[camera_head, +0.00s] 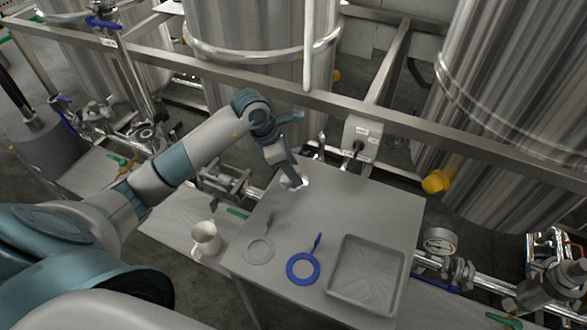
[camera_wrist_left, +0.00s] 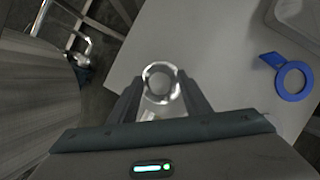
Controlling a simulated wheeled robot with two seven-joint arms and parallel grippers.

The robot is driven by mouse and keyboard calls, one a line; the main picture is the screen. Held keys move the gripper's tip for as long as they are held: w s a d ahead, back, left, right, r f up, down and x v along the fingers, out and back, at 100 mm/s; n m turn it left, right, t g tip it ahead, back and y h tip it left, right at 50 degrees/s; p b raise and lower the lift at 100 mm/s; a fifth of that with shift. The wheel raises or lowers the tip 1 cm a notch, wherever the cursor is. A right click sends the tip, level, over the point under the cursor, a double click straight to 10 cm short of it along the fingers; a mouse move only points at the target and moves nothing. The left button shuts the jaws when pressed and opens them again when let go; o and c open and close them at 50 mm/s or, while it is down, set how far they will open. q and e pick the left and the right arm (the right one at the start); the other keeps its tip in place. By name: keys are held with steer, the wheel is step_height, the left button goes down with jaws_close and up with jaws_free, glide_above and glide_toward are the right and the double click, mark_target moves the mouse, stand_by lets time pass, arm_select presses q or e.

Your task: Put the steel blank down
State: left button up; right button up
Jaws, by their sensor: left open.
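A shiny round steel piece, which looks like the steel blank (camera_head: 298,181), is on the grey table top near its back left edge. In the left wrist view the blank (camera_wrist_left: 160,83) has a bright rim and a grey middle, and lies between the fingertips. My left gripper (camera_head: 292,183) reaches down over it from the back left. In the left wrist view the fingers of the left gripper (camera_wrist_left: 160,92) are apart, one on each side of the blank. Whether a finger touches it I cannot tell. My right gripper is out of view.
On the table (camera_head: 335,200) are a grey ring with a handle (camera_head: 259,262), a blue ring with a handle (camera_head: 291,271) and a shallow tray (camera_head: 366,275). A white mug (camera_head: 205,240) stands left of the table. A rail (camera_head: 400,118) and tanks stand behind. The table's right back is clear.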

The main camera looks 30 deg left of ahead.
arm_select(q)
steer(key=b+v, duration=0.2)
steer(key=v, duration=0.9)
steer(key=shift+a+r+b, duration=0.15)
steer(key=shift+r+b, duration=0.1)
steer(key=shift+b, duration=0.1)
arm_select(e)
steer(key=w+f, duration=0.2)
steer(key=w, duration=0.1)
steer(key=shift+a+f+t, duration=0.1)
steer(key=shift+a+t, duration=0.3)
arm_select(q)
steer(key=shift+s, duration=0.1)
